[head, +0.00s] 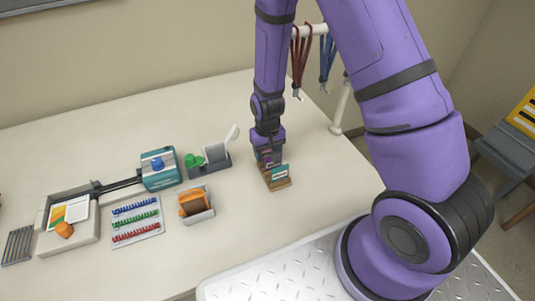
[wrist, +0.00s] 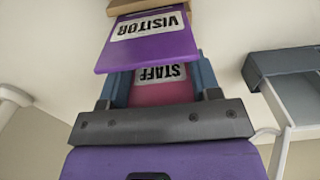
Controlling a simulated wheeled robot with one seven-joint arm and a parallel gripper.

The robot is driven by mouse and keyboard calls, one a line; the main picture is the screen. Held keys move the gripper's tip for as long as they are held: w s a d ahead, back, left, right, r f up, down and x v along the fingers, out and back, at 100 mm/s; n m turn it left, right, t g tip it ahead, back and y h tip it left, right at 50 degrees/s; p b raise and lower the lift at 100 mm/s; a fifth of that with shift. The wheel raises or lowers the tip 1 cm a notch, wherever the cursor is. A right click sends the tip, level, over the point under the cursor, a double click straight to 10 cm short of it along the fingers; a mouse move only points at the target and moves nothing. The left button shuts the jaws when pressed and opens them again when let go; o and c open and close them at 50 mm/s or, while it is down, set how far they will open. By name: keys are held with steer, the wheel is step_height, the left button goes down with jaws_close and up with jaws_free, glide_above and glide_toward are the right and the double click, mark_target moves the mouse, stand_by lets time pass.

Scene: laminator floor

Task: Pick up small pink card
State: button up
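The small pink card (wrist: 160,90), marked STAFF, stands between the two fingers of my gripper (wrist: 160,88) in the wrist view. A blue finger is at each side edge of it, with little or no gap showing. Whether the fingers press on it I cannot tell. A purple card (wrist: 148,42), marked VISITOR, overlaps its upper part. In the head view my gripper (head: 268,158) points down at the wooden card holder (head: 276,184), which bears a teal card (head: 280,173). The pink card cannot be made out clearly there.
Left of the holder stand a grey box with a green item (head: 194,161), an orange item in a grey holder (head: 197,204), a teal box (head: 160,170), a rack of coloured combs (head: 137,221) and a tray (head: 47,244). Lanyards (head: 301,55) hang behind. Front table is clear.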

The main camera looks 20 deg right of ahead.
steer(key=shift+c, duration=0.6)
steer(key=shift+r, duration=0.1)
